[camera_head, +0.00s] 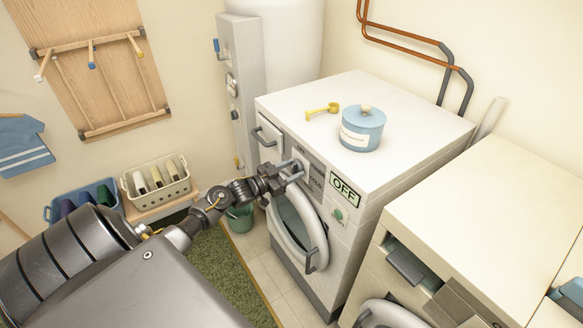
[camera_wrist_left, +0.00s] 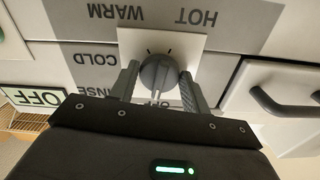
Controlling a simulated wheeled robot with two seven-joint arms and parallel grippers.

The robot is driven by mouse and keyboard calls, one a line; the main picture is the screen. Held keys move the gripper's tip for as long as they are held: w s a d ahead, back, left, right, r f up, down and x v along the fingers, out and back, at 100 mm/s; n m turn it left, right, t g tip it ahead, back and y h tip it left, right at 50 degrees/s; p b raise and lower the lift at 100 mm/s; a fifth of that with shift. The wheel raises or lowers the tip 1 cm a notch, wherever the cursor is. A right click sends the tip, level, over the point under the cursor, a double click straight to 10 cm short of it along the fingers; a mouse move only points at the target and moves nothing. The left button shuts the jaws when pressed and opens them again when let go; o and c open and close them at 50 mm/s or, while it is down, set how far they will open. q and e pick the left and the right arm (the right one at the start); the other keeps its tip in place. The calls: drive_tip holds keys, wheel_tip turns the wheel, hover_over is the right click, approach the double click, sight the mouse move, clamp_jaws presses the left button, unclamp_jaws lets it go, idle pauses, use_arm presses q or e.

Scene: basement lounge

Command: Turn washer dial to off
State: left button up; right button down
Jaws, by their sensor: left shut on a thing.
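The washer (camera_head: 300,130) is white, with a round door and a control panel on its front. Its grey dial (camera_wrist_left: 158,72) sits on a pale square plate in the left wrist view, among upside-down labels HOT, WARM, COLD and a partly hidden one. A green-framed OFF sign (camera_head: 344,190) is on the panel; it also shows at the left of the wrist view (camera_wrist_left: 36,97). My left gripper (camera_head: 294,169) is at the panel, its fingers on either side of the dial and shut on it (camera_wrist_left: 160,82). In the head view the gripper hides the dial. My right gripper is out of view.
The washer door (camera_head: 300,236) sits below my gripper. A second white machine (camera_head: 490,220) stands at right. Baskets (camera_head: 158,180) and a green bucket (camera_head: 240,218) are at left.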

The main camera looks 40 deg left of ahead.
use_arm(q)
drive_tip(key=shift+n+p, duration=0.3)
drive_tip(key=shift+n, duration=0.6)
drive_tip(key=shift+f, duration=0.1)
drive_tip(key=o, duration=1)
drive_tip(key=b+v, duration=0.2)
drive_tip(key=v, duration=0.9)
drive_tip(key=shift+b, duration=0.35)
